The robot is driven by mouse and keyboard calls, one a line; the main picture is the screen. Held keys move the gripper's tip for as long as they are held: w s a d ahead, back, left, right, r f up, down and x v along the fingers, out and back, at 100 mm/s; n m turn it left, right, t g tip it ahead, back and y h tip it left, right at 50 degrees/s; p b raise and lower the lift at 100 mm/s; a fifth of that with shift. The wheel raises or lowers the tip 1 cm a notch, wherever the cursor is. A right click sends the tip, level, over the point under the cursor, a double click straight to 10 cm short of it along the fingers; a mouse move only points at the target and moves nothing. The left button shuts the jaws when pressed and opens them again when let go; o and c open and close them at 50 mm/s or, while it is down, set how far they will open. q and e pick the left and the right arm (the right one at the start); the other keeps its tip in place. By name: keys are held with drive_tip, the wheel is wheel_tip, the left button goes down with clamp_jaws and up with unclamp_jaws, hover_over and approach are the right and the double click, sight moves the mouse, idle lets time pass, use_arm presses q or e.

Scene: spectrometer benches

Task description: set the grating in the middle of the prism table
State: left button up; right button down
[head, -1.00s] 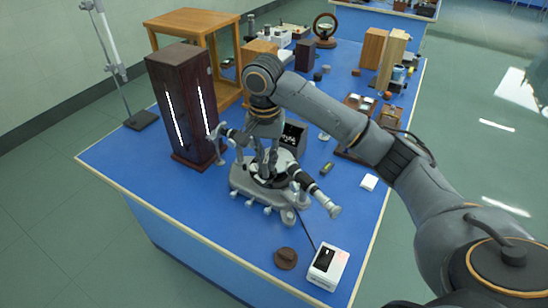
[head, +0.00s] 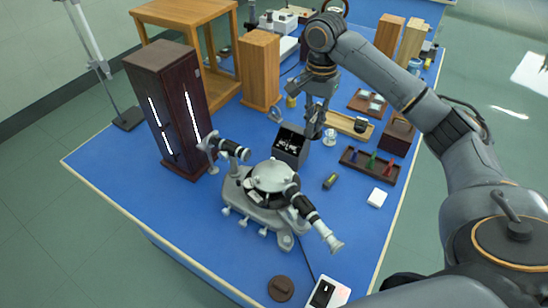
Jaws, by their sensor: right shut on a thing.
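The spectrometer stands on the blue bench. Its round, pale prism table (head: 272,175) sits at its middle, and I see nothing standing on it. One dark and silver tube (head: 315,218) points to the front right, another (head: 232,149) to the back left. My right gripper (head: 313,128) is up behind the spectrometer, to the right of and apart from the prism table. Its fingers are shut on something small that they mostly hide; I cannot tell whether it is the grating. I cannot pick out the grating elsewhere. My left gripper is not in view.
A black box with white markings (head: 290,146) stands behind the prism table. A tall dark lamp housing (head: 165,105) stands left. A rack with coloured pieces (head: 369,166) and a white block (head: 377,198) lie right. A white switch box (head: 325,293) is at the front.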

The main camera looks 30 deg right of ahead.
drive_tip(key=a+f+p, duration=0.1)
drive_tip(key=a+f, duration=0.1)
drive_tip(key=a, duration=0.1)
drive_tip(key=w+a+f+p, duration=0.1)
drive_tip(key=a+f, duration=0.2)
drive_tip(key=a, duration=0.1)
drive_tip(key=a+f+p, duration=0.1)
drive_tip(key=a+f, duration=0.1)
drive_tip(key=a, duration=0.1)
drive_tip(key=shift+w+a+f, duration=0.2)
drive_tip(key=shift+a+f, duration=0.15)
drive_tip(key=f+p, duration=0.2)
drive_tip(key=f, duration=0.1)
drive_tip(key=shift+a, duration=0.3)
drive_tip(key=shift+f, duration=0.4)
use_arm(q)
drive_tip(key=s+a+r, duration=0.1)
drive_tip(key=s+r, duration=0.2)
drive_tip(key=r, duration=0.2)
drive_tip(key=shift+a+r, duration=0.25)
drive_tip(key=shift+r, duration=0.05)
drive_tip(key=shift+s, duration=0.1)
use_arm(e)
drive_tip(key=shift+f, duration=0.1)
